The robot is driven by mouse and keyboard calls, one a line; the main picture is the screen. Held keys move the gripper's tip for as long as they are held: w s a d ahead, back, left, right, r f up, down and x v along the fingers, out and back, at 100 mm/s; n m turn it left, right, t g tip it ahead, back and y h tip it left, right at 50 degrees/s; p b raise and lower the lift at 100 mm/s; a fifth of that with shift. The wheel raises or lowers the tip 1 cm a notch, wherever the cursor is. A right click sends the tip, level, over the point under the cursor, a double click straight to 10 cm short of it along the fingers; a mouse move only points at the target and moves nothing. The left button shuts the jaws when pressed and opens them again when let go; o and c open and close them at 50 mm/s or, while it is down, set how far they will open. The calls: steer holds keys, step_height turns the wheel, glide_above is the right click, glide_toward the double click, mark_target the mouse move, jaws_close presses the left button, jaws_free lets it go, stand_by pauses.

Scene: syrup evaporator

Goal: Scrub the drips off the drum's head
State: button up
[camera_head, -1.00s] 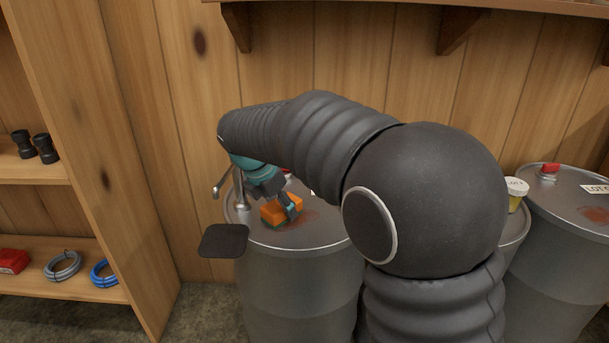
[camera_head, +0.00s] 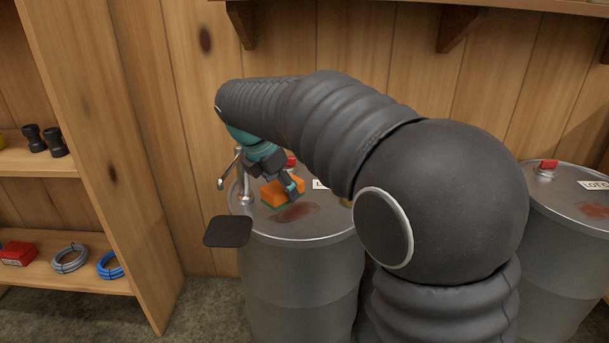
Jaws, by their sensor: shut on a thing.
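My gripper (camera_head: 284,190) is shut on an orange sponge block (camera_head: 275,192) with a green underside. It holds the sponge over the head of the near grey drum (camera_head: 335,228), at or just above the surface; I cannot tell whether it touches. A reddish-brown stain of drips (camera_head: 295,213) lies on the drum's head, just in front of the sponge. My arm hides the right part of this head. A red cap (camera_head: 291,161) and part of a white label (camera_head: 320,184) show behind the gripper.
A metal tap fitting (camera_head: 240,185) stands at the drum's left rim. A dark square plate (camera_head: 228,231) juts out by the rim. Another drum (camera_head: 575,235) with a stain (camera_head: 594,209) stands at right. Wooden shelves (camera_head: 75,278) with hoses stand at left; a shelf overhangs above.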

steer(key=shift+r, duration=1.45)
